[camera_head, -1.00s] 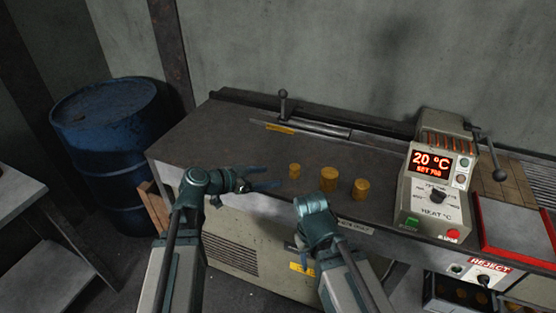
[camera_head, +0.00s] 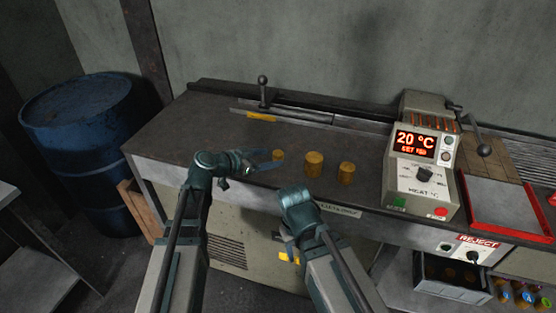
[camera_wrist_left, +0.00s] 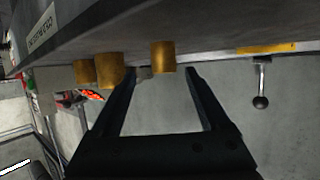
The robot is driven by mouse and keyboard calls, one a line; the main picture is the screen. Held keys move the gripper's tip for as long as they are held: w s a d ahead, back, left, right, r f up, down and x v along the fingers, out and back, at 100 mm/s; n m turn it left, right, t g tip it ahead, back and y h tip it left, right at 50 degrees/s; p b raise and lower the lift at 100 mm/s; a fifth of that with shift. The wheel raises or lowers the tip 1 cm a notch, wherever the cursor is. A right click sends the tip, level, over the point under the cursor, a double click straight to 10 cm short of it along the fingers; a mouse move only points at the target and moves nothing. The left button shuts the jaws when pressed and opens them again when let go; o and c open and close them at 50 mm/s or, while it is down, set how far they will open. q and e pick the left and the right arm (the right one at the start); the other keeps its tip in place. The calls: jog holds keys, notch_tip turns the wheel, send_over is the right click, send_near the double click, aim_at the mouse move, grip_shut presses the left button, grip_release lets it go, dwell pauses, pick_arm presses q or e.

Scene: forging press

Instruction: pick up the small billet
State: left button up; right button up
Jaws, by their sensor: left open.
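The small billet (camera_head: 278,155) is a short brass-coloured cylinder standing upright on the dark bench top, leftmost of three. Two larger billets stand to its right, a middle one (camera_head: 314,164) and a right one (camera_head: 346,173).
A heater control box (camera_head: 423,160) reading 20 °C stands right of the billets. A lever (camera_head: 263,92) rises behind the billets. A blue barrel (camera_head: 82,145) stands left of the bench. The bench top left of the billets is clear.

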aim_at(274, 155)
pick_arm(q)
jog(key=b+x, duration=0.2)
jog(key=x, duration=0.3)
jog(key=shift+w, duration=0.3)
jog(key=shift+a, duration=0.1)
grip_shut()
